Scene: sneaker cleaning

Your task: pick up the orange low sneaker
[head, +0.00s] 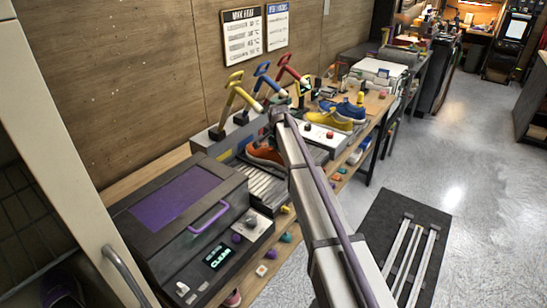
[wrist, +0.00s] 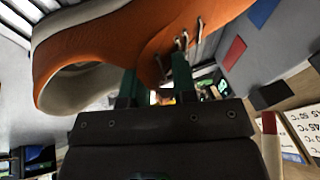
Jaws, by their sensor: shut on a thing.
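The orange low sneaker (head: 262,155) is on or just above the ribbed metal rack (head: 257,182) in the head view; I cannot tell if it touches. My arm hides part of it. In the wrist view the orange sneaker (wrist: 95,45) fills the upper left, with its pale sole, laces and collar opening showing. My gripper (wrist: 155,78) has its two dark green fingers on either side of the shoe's upper, near the laces, and is shut on it. In the head view my arm hides the fingers.
A dark machine (head: 185,215) with a purple lid and lit display stands in front of the rack. Yellow, blue and red levers (head: 262,78) rise along the wall. A blue sneaker (head: 343,108) and a yellow sneaker (head: 328,121) sit farther along the bench. Small colored knobs line the bench edge.

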